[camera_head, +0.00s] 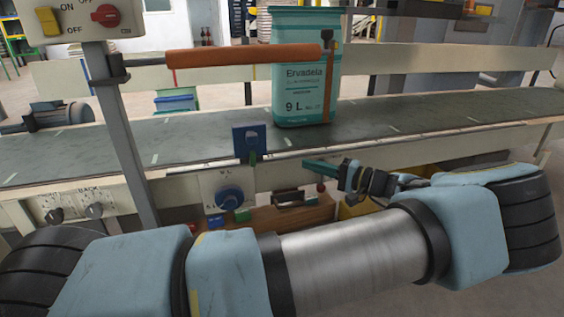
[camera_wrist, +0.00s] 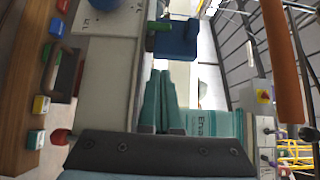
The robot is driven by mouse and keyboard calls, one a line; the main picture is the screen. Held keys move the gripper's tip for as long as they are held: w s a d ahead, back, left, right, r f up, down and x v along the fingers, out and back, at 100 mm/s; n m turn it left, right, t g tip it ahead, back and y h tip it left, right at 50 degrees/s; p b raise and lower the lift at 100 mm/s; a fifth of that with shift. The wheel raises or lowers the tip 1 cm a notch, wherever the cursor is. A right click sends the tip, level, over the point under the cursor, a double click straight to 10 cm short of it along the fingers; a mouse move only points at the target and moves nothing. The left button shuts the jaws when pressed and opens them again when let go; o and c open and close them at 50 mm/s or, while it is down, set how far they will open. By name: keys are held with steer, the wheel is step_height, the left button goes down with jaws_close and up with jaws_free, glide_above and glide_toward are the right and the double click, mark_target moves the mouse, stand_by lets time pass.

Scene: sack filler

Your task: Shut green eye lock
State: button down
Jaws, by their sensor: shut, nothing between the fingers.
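A blue plate (camera_head: 250,139) stands at the near edge of the conveyor, with a small green part (camera_head: 253,157) under it; this looks like the green eye lock. In the wrist view the blue plate (camera_wrist: 178,39) lies past my fingertips, and the green part (camera_wrist: 158,41) sticks out at its left as a short cylinder. Whether the lock is open or shut I cannot tell. My gripper (camera_head: 306,164) points left, to the right of the plate and apart from it. Its teal fingers (camera_wrist: 161,74) are together and empty.
A teal sack (camera_head: 305,75) stands on the conveyor (camera_head: 190,140) behind the plate. An orange padded bar (camera_head: 240,56) crosses above. A blue knob (camera_head: 229,199) is on the panel below, with a wooden ledge (camera_head: 290,216) and small coloured blocks nearby.

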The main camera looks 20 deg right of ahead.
mark_target(252, 158)
steer(key=s+a+b+x, duration=0.1)
steer(key=a+b+x, duration=0.1)
steer(key=x, duration=1)
steer(key=shift+s+a, duration=0.2)
steer(key=shift+a, duration=0.05)
